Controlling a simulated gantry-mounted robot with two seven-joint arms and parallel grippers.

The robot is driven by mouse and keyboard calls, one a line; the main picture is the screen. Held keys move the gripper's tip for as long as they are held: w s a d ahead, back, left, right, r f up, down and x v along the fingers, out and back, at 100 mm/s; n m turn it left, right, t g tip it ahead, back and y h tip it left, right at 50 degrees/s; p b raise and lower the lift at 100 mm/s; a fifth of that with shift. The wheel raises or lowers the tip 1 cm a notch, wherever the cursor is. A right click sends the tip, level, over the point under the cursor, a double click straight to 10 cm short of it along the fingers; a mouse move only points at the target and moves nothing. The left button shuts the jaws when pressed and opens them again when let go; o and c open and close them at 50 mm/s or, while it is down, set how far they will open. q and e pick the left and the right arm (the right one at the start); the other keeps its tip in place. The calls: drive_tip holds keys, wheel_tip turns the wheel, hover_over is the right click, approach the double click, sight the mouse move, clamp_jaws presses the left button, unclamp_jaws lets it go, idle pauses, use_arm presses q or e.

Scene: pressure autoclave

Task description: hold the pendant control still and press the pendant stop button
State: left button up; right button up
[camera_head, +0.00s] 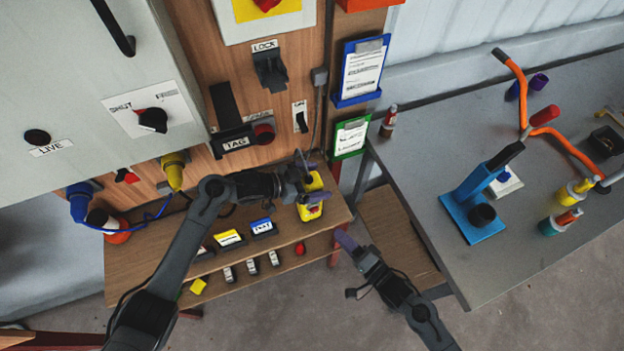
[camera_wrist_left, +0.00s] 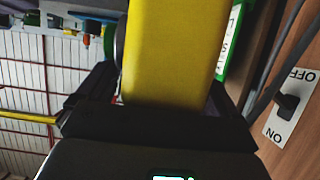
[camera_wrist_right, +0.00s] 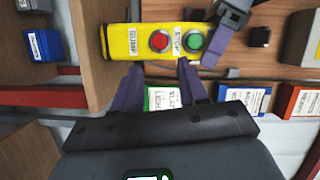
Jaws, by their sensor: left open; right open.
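The yellow pendant control (camera_head: 310,209) hangs in front of the wooden panel. In the right wrist view its face shows a red button (camera_wrist_right: 159,41) and a green button (camera_wrist_right: 192,41), each with a white label beside it. My left gripper (camera_head: 308,180) is open at the pendant's upper part. In the left wrist view the yellow body (camera_wrist_left: 172,50) lies between its fingers; contact cannot be told. My right gripper (camera_head: 347,246) is open and empty, below and right of the pendant.
A wooden shelf (camera_head: 285,262) with several small labelled blocks lies below the pendant. A grey table (camera_head: 430,150) with a blue stand (camera_head: 470,210) is at the right. A green-framed card (camera_head: 350,136) hangs beside the panel. Floor space is free below my right gripper.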

use_arm(q)
drive_tip(key=c, duration=1.4)
use_arm(e)
drive_tip(key=shift+c, duration=0.3)
use_arm(q)
drive_tip(key=shift+o, duration=0.2)
use_arm(e)
clamp_jaws()
